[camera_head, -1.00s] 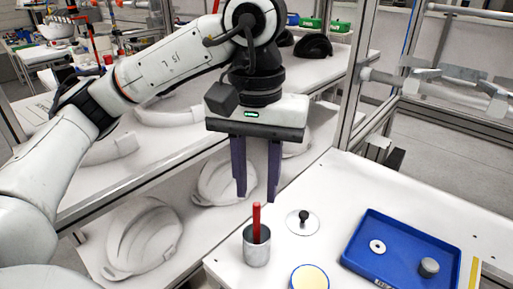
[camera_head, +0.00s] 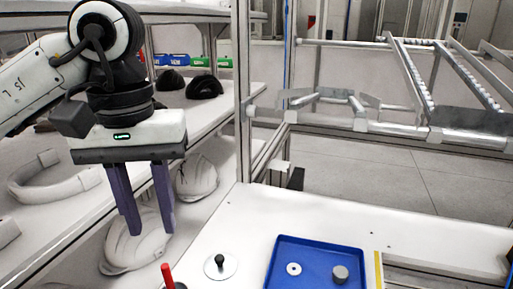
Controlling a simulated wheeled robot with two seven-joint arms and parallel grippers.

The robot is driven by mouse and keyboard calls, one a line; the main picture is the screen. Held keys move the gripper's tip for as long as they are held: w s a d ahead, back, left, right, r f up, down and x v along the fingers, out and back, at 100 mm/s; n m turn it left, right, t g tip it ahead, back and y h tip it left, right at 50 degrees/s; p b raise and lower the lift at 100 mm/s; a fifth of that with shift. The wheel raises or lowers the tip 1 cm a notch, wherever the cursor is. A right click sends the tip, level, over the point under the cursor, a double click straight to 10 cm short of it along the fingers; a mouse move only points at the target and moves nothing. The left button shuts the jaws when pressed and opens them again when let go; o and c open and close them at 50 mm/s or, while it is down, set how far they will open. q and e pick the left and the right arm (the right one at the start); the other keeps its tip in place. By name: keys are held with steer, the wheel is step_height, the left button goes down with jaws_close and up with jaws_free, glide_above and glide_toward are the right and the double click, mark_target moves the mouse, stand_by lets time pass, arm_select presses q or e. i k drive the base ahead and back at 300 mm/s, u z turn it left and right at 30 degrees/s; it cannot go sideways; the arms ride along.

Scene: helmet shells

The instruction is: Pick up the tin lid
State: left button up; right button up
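The tin lid (camera_head: 229,270) is a flat, round, silvery disc with a black knob in its middle. It lies on the white table, left of the blue tray. My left gripper (camera_head: 150,232) has two long purple fingers pointing down. They are apart with nothing between them, left of the lid in the picture, and the lid is not touched. My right gripper is not in view.
A red stick (camera_head: 167,275) stands up at the bottom edge; its tin is mostly cut off. The blue tray (camera_head: 314,268) holds a white ring (camera_head: 294,269) and a grey cylinder (camera_head: 340,274). Shelves with pale helmet shells (camera_head: 196,178) are at left. The table behind the tray is clear.

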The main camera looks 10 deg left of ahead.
mark_target(221, 265)
steer(key=k, duration=1)
